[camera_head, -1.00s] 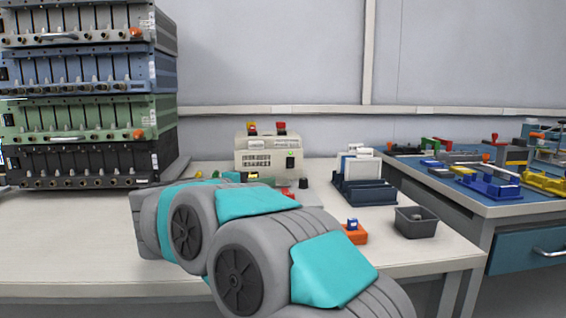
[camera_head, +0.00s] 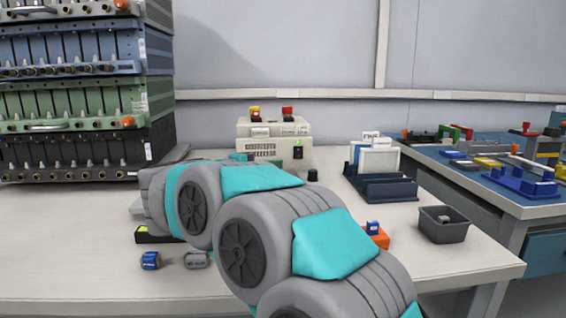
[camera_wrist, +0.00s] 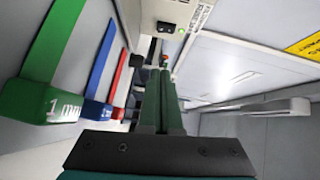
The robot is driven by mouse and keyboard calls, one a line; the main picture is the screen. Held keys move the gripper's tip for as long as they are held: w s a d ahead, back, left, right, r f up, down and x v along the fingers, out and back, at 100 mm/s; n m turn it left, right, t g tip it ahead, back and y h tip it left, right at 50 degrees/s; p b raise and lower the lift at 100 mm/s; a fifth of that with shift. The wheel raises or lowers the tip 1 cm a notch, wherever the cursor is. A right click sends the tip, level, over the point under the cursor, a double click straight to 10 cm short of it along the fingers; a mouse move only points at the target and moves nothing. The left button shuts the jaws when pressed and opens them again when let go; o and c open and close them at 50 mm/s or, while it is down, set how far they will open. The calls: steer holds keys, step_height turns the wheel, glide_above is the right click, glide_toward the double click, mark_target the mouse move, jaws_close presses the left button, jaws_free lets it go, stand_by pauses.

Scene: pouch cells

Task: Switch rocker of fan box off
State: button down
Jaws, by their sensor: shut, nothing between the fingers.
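The fan box (camera_head: 274,140) is a beige box at the back of the bench, with yellow and red parts on top. Its black rocker (camera_head: 298,152) on the right of the front face shows a green light. The rocker also shows at the top of the wrist view (camera_wrist: 166,27), green-lit at its right end. My gripper (camera_wrist: 160,72) is shut and empty, its dark green fingers together, pointing towards the area below the rocker in the picture. They look apart from it. In the head view my arm hides most of the gripper.
Left, a tall rack (camera_head: 75,90) of battery units stands on the bench. Right of the fan box are a dark blue holder (camera_head: 385,188) with white plates and a grey bin (camera_head: 443,225). The front bench is otherwise mostly clear.

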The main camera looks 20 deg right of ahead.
glide_toward(302, 156)
steer(key=d, duration=0.2)
steer(key=s+d, duration=0.1)
steer(key=d, duration=0.1)
steer(key=shift+d, duration=0.25)
steer(key=shift+w+d+f, duration=0.1)
steer(key=shift+w+f, duration=0.15)
steer(key=shift+w, duration=0.75)
steer(key=shift+w+d, duration=0.2)
steer(key=shift+w, duration=0.4)
steer(key=shift+w+f, duration=0.1)
steer(key=shift+w, duration=0.2)
steer(key=shift+w, duration=0.1)
